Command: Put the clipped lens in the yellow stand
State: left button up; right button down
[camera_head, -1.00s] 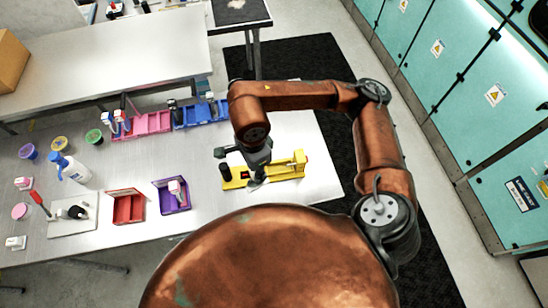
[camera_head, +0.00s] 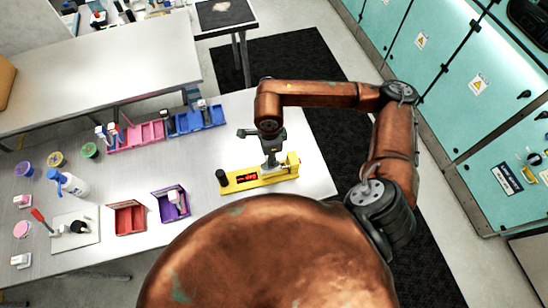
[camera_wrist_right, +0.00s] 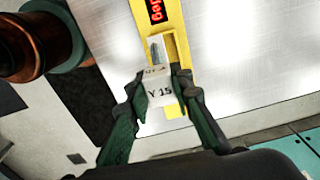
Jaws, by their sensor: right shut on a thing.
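The yellow stand (camera_head: 240,186) lies on the table below my right arm, with a black knob at its left end and a red lit display. My right gripper (camera_head: 270,163) is over its right half. In the wrist view, the fingers of my right gripper (camera_wrist_right: 155,88) are shut on a white clip marked "Y 15" (camera_wrist_right: 158,95), which I take for the clipped lens. A narrow grey part shows beyond the clip, over the yellow stand (camera_wrist_right: 173,22). I cannot tell whether the clip touches the stand. My left gripper is not in view.
A purple bin (camera_head: 164,214) and a red bin (camera_head: 117,229) stand left of the stand. Pink bins (camera_head: 127,142) and blue bins (camera_head: 183,127) are behind. A white bottle (camera_head: 72,184) and several small jars are farther left. Bare table surrounds the stand.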

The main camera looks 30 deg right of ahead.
jog(key=shift+w+d+f, duration=0.2)
jog(key=shift+d+f, duration=0.3)
jog(key=shift+f, duration=0.1)
jog(key=shift+w+d+f, duration=0.15)
jog(key=shift+d+f, duration=0.3)
jog(key=shift+f, duration=0.15)
notch_tip(320, 180, down, 3)
jog(key=shift+w+d+f+p, duration=0.1)
jog(key=shift+f+p, duration=0.05)
jog(key=shift+p, duration=0.4)
jog(key=shift+f, duration=0.1)
jog(key=c, duration=1.7)
grip_release()
